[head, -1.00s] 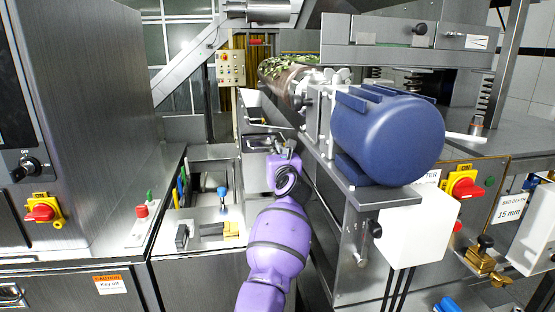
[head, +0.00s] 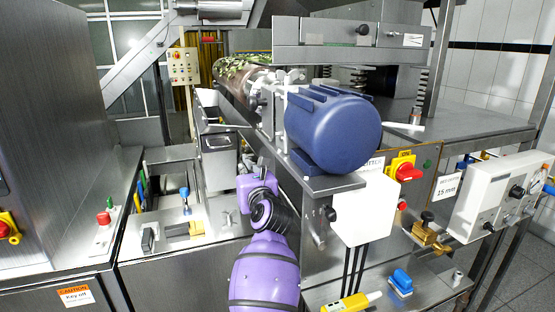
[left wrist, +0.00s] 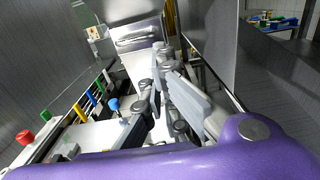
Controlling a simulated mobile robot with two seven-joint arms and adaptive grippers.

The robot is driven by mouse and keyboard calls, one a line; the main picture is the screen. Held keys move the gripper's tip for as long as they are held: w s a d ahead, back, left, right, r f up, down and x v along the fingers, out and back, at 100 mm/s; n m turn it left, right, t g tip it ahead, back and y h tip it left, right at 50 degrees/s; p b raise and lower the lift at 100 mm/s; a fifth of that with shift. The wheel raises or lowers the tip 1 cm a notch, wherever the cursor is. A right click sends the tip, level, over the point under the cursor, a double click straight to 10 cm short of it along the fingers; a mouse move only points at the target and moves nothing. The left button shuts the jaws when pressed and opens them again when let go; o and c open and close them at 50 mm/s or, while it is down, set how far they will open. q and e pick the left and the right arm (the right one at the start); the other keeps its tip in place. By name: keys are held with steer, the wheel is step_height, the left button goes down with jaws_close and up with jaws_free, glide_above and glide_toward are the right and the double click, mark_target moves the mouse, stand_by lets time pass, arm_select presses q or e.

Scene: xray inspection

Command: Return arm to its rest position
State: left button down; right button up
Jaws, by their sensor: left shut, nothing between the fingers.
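My left arm, purple with dark joint bands, reaches up from the bottom middle of the head view. Its wrist (head: 258,190) is beside the grey machine frame, left of the blue motor. The fingers are mostly hidden there behind the wrist. In the left wrist view the left gripper (left wrist: 162,65) shows its grey fingers shut, with nothing held. It is above a steel channel and beside a white panel (left wrist: 105,130). My right gripper is in neither view.
A blue motor (head: 333,130) and white box (head: 364,208) stand close right of the arm. Left are a panel with coloured handles (head: 184,200) and a tall steel cabinet (head: 50,110). Tiled floor shows far right.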

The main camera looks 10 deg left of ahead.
arm_select(q)
steer(key=s+a+f+m+t+p, duration=0.1)
steer(key=s+a+f+m+t, duration=0.2)
steer(key=s+f+m, duration=0.65)
steer(key=s+d+f+m+g+h+p, duration=0.1)
steer(key=s+d+f+m+g+h, duration=0.3)
steer(key=s+f+m, duration=1)
steer(key=s+d+f+m+g+h+p, duration=0.1)
steer(key=s+d+f+m+h, duration=0.45)
steer(key=s+f+m, duration=0.8)
steer(key=s+a+f+m+g, duration=0.1)
steer(key=s+f+m+g, duration=0.1)
steer(key=s, duration=0.7)
steer(key=s+f+m+g+p, duration=0.1)
steer(key=s+f+m+g, duration=0.1)
steer(key=s, duration=0.7)
steer(key=shift+s+a+f+m+g, duration=0.3)
steer(key=shift+s+a+f+m, duration=0.1)
steer(key=shift+f+m, duration=0.45)
steer(key=shift+h, duration=0.25)
